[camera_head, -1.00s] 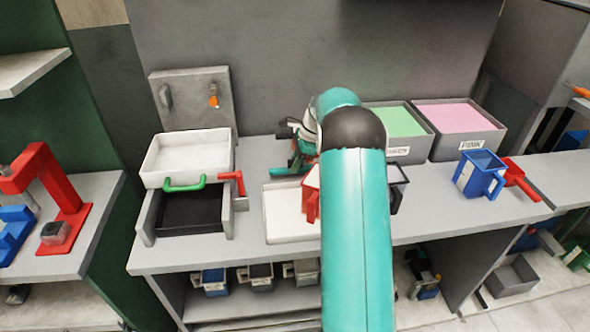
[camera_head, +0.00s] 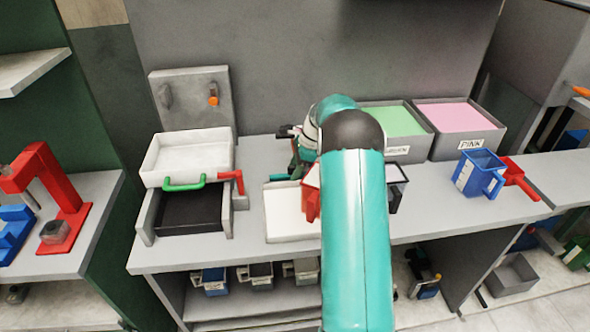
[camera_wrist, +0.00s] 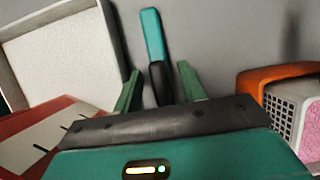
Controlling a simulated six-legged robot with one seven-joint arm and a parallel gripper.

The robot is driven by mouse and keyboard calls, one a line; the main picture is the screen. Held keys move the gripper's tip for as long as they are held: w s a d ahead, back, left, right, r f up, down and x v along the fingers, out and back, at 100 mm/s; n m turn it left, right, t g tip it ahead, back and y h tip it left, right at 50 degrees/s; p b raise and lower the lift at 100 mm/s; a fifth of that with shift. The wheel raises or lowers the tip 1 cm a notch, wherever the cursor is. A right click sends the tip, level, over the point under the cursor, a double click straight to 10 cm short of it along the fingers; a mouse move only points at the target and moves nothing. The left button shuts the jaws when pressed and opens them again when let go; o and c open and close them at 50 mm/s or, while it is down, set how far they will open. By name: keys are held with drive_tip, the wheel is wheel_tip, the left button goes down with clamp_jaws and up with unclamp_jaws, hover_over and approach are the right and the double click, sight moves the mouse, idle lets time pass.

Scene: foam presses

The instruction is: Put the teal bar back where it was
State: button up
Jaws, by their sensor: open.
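The teal bar (camera_wrist: 153,36) lies on the grey bench top in the wrist view, with a black end pointing towards my gripper (camera_wrist: 157,76). The two green fingers are apart, one on each side of the black end. I cannot tell if either touches it. In the head view only a short teal end of the bar (camera_head: 281,178) shows, just behind the white tray. My gripper (camera_head: 298,158) is beside it there, partly hidden by my arm.
A white tray (camera_head: 284,228) is close to the bar. A red container (camera_head: 312,190) stands partly hidden behind my arm. Green (camera_head: 400,122) and pink (camera_head: 462,117) bins stand at the back. A white box with a green handle (camera_head: 187,158) is at the left.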

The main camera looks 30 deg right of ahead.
drive_tip(key=v, duration=1.2)
drive_tip(key=s+a+r+n+h, duration=0.25)
drive_tip(key=a+r+n, duration=0.25)
drive_tip(key=a+r, duration=0.45)
drive_tip(key=s+a+r+n, duration=0.4)
drive_tip(key=s+a+n, duration=0.3)
drive_tip(key=a, duration=0.4)
drive_tip(key=s+a+f+n+t+h, duration=0.1)
drive_tip(key=s+a+n, duration=0.4)
drive_tip(key=s, duration=0.5)
drive_tip(key=s+a+f+n+t, duration=0.2)
drive_tip(key=s+a+n, duration=0.4)
drive_tip(key=s, duration=0.5)
drive_tip(key=shift+a+f+t+h, duration=0.3)
drive_tip(key=shift+a+f+h, duration=0.05)
drive_tip(key=shift+a, duration=0.8)
